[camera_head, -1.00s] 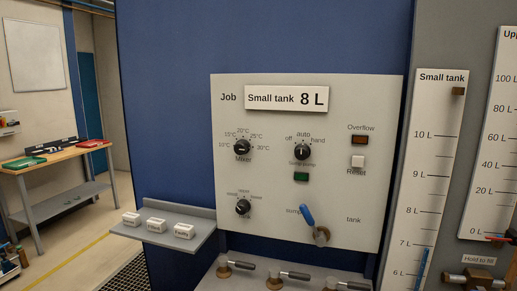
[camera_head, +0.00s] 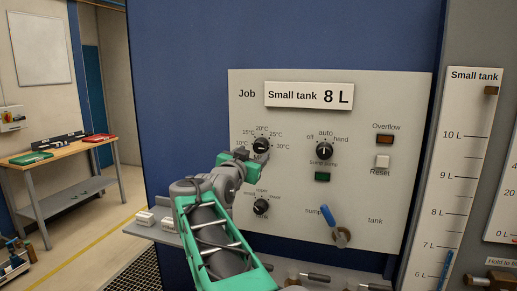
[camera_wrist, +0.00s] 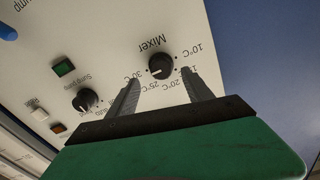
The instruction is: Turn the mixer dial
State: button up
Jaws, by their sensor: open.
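The mixer dial (camera_head: 261,146) is a round black knob with a pale pointer mark on the grey panel, ringed by temperature marks from 10°C to 30°C. In the wrist view the mixer dial (camera_wrist: 161,66) appears upside down, between and just beyond the fingertips. My gripper (camera_head: 244,152) has green and dark parts and is at the dial's lower left in the head view. In the wrist view my gripper (camera_wrist: 160,82) is open, with one dark finger on each side of the dial. I cannot tell whether either finger touches it.
The sump pump knob (camera_head: 324,151) is right of the mixer dial, with a green button (camera_head: 322,176) below it. Another black knob (camera_head: 260,207) is below, close to my arm. A blue-handled lever (camera_head: 331,221) is lower right. A shelf (camera_head: 172,239) with white blocks is lower left.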

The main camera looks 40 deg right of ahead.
aim_at(259, 149)
jog(key=p+x, duration=0.2)
jog(key=x, duration=0.4)
jog(key=shift+w+d, duration=0.25)
jog(key=shift+d, duration=0.05)
grip_shut()
